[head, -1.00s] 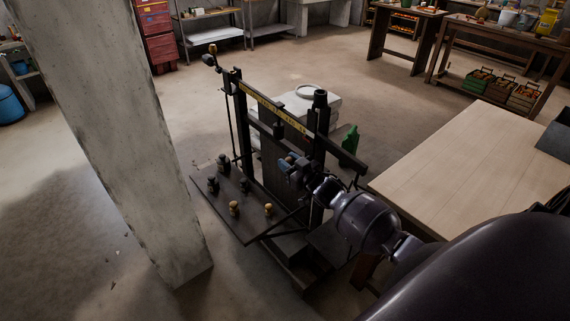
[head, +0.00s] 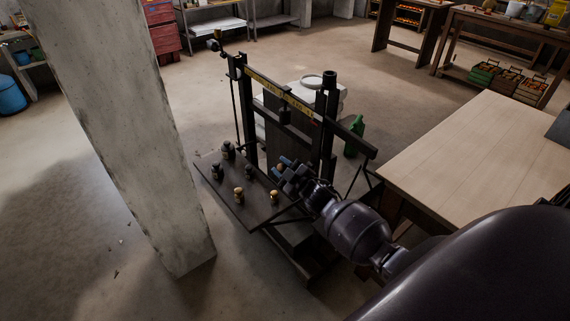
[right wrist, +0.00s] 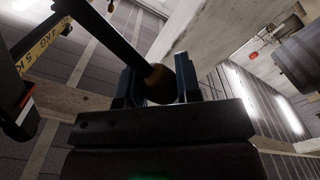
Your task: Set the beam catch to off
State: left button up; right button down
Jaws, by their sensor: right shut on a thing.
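The black beam scale stands on the floor in the middle of the head view. Its beam (head: 283,96) carries a yellow graduated strip, which also shows at the upper left of the right wrist view (right wrist: 44,42). My right gripper (head: 284,163) is low in front of the scale's frame, below the beam. In the right wrist view its two blue fingers (right wrist: 158,78) are shut on a brown knob (right wrist: 161,84) at the end of a dark lever (right wrist: 112,37). The knob is mostly hidden in the head view. No off marking is readable. My left gripper is not in view.
A dark platform (head: 233,205) at the scale's front left holds several small black and brass weights. A concrete pillar (head: 130,130) stands to the left.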

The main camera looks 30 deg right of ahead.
jog(key=shift+a+f+n, duration=0.2)
jog(key=shift+f+n, duration=0.1)
jog(key=shift+f, duration=0.1)
jog(key=shift+s+f, duration=0.1)
jog(key=c, duration=0.8)
grip_release()
jog(key=s, duration=0.7)
jog(key=s+d, duration=0.1)
jog(key=s, duration=0.2)
jog(key=shift+s, duration=0.35)
